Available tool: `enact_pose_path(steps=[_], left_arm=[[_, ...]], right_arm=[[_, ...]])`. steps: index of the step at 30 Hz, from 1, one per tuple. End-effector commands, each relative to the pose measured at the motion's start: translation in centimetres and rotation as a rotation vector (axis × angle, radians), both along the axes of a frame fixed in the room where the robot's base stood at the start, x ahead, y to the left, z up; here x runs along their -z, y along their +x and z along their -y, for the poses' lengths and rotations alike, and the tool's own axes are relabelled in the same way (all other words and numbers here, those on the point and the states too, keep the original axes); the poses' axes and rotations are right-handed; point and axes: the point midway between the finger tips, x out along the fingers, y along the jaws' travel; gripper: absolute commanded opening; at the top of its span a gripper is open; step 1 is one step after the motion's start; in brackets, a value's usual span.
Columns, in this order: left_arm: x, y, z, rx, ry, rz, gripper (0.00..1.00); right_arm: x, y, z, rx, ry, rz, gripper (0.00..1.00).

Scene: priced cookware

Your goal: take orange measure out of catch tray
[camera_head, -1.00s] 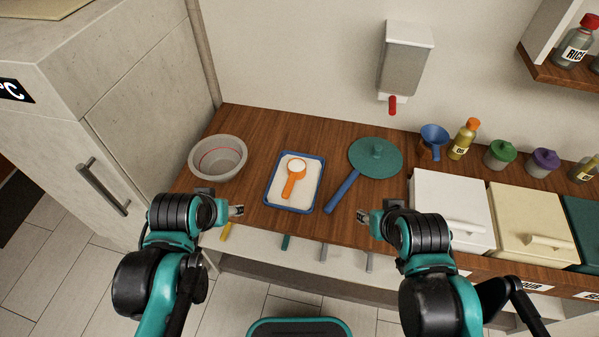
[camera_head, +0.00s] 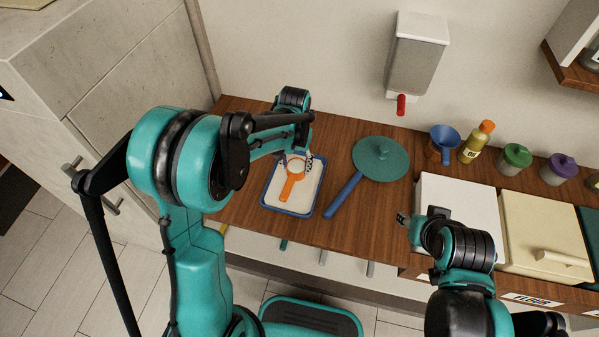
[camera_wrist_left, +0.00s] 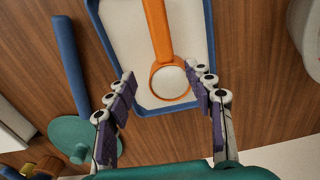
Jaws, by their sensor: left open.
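The orange measure (camera_head: 289,187) lies in the blue-rimmed catch tray (camera_head: 285,211), its round cup toward the wall and its handle toward the front. The cup holds white stuff, and the tray floor is white too. My left gripper (camera_head: 297,160) is open above the cup end of the measure. In the left wrist view the measure (camera_wrist_left: 158,32) has its cup between and just beyond the open fingers (camera_wrist_left: 160,78), apart from both; the tray rim (camera_wrist_left: 97,22) shows on both sides. My right gripper (camera_head: 403,220) is near the white bin; its jaw opening is unclear.
A teal lid-like disc (camera_head: 381,158) with a blue handle (camera_head: 343,196) lies just right of the tray. A white bin (camera_head: 459,208) and cream bin (camera_head: 545,235) stand further right. A wall dispenser (camera_head: 416,55) hangs behind. The grey bowl (camera_wrist_left: 306,35) shows partly in the wrist view.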

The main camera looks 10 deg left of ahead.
Motion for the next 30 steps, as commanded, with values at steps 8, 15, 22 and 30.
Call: enact_pose_path(steps=[8,15,22,30], left_arm=[[3.1,-0.1,-0.4,-0.001,0.000,0.001,0.53],[6.6,-0.2,-0.9,-0.001,0.000,0.002,0.53],[6.7,-0.2,-0.9,-0.001,0.000,0.002,0.53],[6.6,-0.2,-0.9,-0.001,0.000,0.002,0.00]], right_arm=[[1.5,0.0,0.0,0.000,0.000,0.000,0.40],[3.2,0.0,0.0,0.000,0.000,0.000,0.40],[3.1,0.0,0.0,0.000,0.000,0.000,0.40],[3.1,0.0,0.0,0.000,0.000,0.000,0.40]])
